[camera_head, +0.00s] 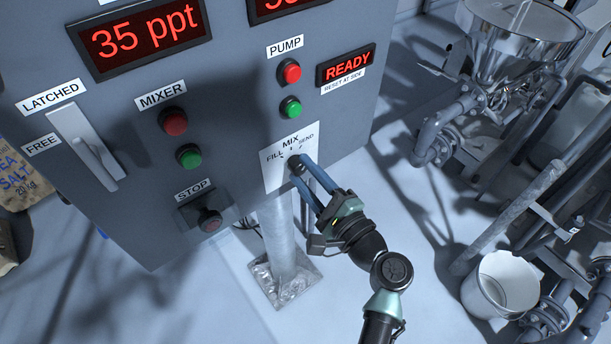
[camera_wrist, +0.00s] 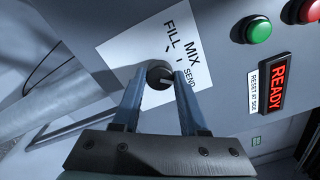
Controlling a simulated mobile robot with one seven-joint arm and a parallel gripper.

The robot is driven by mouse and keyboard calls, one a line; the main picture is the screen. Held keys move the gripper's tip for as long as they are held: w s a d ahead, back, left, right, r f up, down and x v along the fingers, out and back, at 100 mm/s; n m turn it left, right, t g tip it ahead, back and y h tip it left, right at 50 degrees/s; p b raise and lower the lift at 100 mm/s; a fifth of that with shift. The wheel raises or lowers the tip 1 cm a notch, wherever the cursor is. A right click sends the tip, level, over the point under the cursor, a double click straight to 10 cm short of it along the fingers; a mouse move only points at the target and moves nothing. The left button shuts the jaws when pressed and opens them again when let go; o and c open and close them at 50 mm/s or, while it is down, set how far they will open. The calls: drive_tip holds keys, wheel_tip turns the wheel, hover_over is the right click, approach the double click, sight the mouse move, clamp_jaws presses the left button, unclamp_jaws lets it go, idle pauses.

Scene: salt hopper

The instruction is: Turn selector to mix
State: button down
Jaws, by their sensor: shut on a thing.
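The selector is a small black knob (camera_wrist: 160,76) on a white plate (camera_head: 279,172) at the lower right of the grey panel. The plate is marked FILL, MIX and SEND, with MIX in the middle. My gripper (camera_head: 298,163) is shut on the knob, with one blue finger on each side. In the wrist view my gripper (camera_wrist: 158,80) straddles the knob in the same way. The fingers hide part of the knob and plate. I cannot tell which mark the knob points to.
Green (camera_head: 291,107) and red (camera_head: 290,72) PUMP buttons sit above the plate, beside a READY display (camera_head: 346,65). A white bucket (camera_head: 505,283) and pipes stand at right.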

drive_tip(key=n+b, duration=0.1)
drive_tip(key=b, duration=0.1)
drive_tip(key=n+b, duration=0.4)
drive_tip(key=shift+f, duration=0.3)
drive_tip(key=n+b, duration=0.2)
drive_tip(key=b, duration=0.1)
drive_tip(key=shift+r+n, duration=0.15)
drive_tip(key=shift+n, duration=0.25)
drive_tip(key=shift+r, duration=0.1)
drive_tip(key=shift+c, duration=2.2)
unclamp_jaws()
drive_tip(key=v, duration=1.3)
drive_tip(key=shift+f, duration=0.25)
drive_tip(key=shift+w+d, duration=0.1)
drive_tip(key=shift+w, duration=0.05)
